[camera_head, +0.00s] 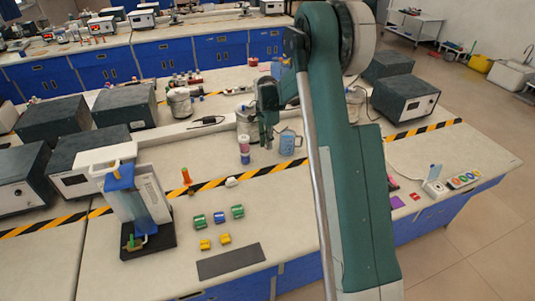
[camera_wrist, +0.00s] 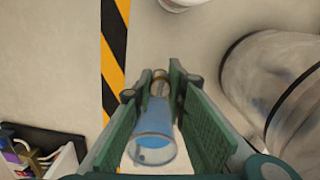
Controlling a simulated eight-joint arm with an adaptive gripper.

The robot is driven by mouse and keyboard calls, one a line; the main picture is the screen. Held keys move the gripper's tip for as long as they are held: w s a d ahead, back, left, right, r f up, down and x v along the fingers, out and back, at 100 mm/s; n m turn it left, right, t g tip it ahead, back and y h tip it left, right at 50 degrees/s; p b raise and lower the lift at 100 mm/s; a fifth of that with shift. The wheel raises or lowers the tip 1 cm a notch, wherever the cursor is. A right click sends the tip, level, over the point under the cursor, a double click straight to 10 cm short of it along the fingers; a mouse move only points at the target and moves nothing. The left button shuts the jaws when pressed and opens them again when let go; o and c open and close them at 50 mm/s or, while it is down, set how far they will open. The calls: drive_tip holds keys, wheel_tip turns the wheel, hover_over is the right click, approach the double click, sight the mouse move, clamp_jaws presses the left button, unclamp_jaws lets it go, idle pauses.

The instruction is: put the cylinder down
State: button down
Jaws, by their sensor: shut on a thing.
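My gripper (camera_head: 267,138) is shut on a clear cylinder (camera_wrist: 154,135) with blue liquid in it. In the wrist view the cylinder lies lengthwise between the two green finger pads of my gripper (camera_wrist: 160,88), with its round open end toward the camera. In the head view my gripper is over the middle of the bench; I cannot make out the cylinder there. How far the cylinder's far end is from the bench top cannot be told.
A large metal vessel (camera_wrist: 275,85) is close on the right in the wrist view. Striped tape (camera_wrist: 114,55) runs at left. Small coloured blocks (camera_head: 219,217) lie nearer the front.

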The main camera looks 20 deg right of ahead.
sight(268, 157)
drive_tip(key=shift+f, duration=0.95)
drive_tip(key=shift+f, duration=0.1)
drive_tip(key=shift+f, duration=1.75)
drive_tip(key=shift+f+b, duration=0.15)
drive_tip(key=shift+b, duration=0.2)
drive_tip(key=c, duration=2.3)
unclamp_jaws()
wheel_tip(268, 157, up, 12)
drive_tip(key=shift+r+p, duration=0.15)
drive_tip(key=shift+p, duration=0.55)
